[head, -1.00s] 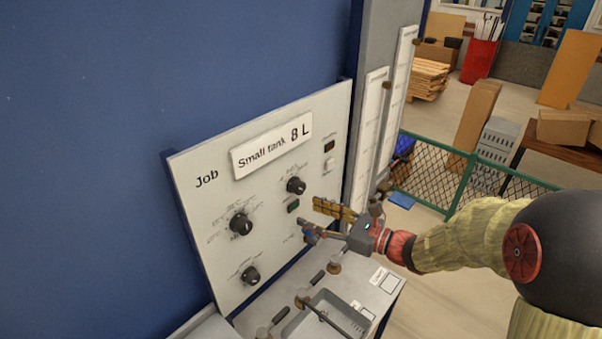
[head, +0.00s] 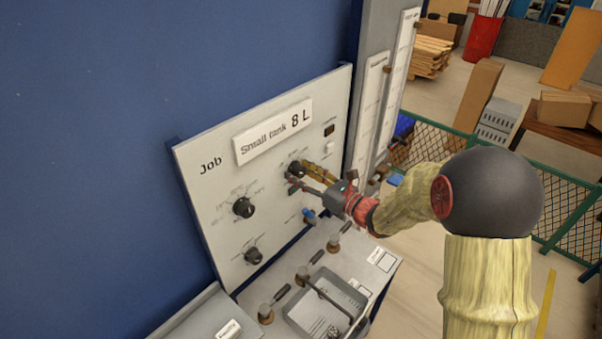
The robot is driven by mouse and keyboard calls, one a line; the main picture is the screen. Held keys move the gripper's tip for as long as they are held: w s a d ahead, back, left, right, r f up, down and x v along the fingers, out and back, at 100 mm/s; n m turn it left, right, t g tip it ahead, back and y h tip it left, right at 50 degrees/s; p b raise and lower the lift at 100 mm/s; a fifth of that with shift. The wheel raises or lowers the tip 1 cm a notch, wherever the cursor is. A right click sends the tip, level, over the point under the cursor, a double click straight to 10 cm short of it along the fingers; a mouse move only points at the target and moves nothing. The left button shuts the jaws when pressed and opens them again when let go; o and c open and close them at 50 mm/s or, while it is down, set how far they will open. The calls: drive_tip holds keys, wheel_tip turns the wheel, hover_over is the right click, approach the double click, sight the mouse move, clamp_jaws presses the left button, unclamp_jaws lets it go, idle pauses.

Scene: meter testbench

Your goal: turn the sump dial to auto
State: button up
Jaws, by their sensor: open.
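The pale panel (head: 208,190) carries several black round dials, and their small print is too small to read, so I cannot tell which is marked sump. The upper right dial (head: 296,169) is at my gripper (head: 298,175). My gripper is open, its yellow finger over the right side of this dial and its other finger below it. I cannot tell whether the fingers touch it, and they partly hide its face. A left dial (head: 244,207) and a lower dial (head: 254,256) stand free of the gripper.
A sign (head: 273,133) reads "Small tank 8 L". A blue knob (head: 309,215) sits below my gripper. Several valves with handles (head: 303,274) and a grey tray (head: 296,318) are on the bench below. A green mesh fence (head: 573,229) stands at the right.

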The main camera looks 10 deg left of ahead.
drive_tip(key=shift+c, duration=1.4)
drive_tip(key=c, duration=0.8)
drive_tip(key=shift+c, duration=0.3)
